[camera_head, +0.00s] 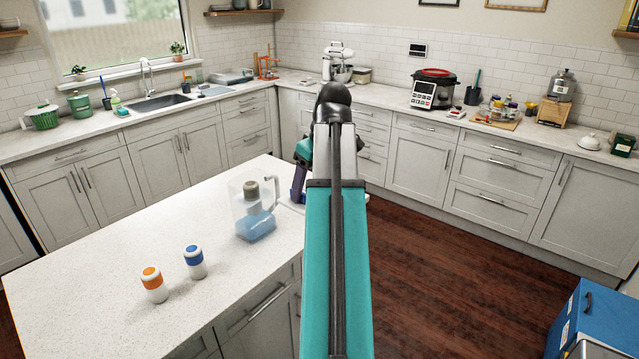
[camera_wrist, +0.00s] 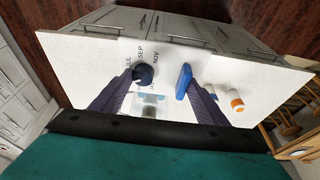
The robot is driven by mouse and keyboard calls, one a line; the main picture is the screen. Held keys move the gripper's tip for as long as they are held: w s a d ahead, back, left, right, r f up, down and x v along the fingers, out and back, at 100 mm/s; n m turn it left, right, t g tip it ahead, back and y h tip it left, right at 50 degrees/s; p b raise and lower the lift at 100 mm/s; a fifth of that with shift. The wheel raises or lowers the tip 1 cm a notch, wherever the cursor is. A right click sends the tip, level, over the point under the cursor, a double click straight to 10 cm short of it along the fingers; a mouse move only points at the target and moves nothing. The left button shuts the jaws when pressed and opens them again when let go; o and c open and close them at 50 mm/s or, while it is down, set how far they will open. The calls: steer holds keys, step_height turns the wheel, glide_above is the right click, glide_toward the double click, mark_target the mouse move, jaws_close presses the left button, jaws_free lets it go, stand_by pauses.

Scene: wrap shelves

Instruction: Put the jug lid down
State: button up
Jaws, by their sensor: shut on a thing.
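The clear jug (camera_head: 254,212) stands upright on the white island, with blue water low inside and a grey part in its open top. It also shows between my fingers in the wrist view (camera_wrist: 149,103). My gripper (camera_wrist: 163,76) is above the island beyond the jug, its purple fingers spread apart but holding. A flat blue piece, the jug lid (camera_wrist: 183,84), shows nearly edge-on at the right fingertip. A dark blue round thing (camera_wrist: 143,75) covers the left fingertip; I cannot tell what it is. In the head view my arm hides the lid.
An orange-banded bottle (camera_head: 153,284) and a blue-banded bottle (camera_head: 195,262) stand on the island (camera_head: 95,290). A white sheet with month names (camera_wrist: 170,57) lies beneath my gripper. The island's left part is clear. Counters line the walls.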

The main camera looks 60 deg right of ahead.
steer(key=w+a+f, duration=0.3)
steer(key=w+a, duration=0.7)
steer(key=a, duration=0.2)
steer(key=w+a+f, duration=0.3)
steer(key=w+a, duration=0.8)
steer(key=w+a+f+b, duration=0.1)
steer(key=w+a+f, duration=0.1)
steer(key=a, duration=0.5)
steer(key=w+a+f+b, duration=0.2)
steer(key=a+f, duration=0.1)
steer(key=a, duration=0.5)
steer(key=w+a+f+n+b, duration=0.1)
steer(key=w+a+f+b, duration=0.1)
steer(key=a, duration=0.6)
steer(key=shift+a+f, duration=0.25)
steer(key=shift+f, duration=0.6)
steer(key=shift+w, duration=0.1)
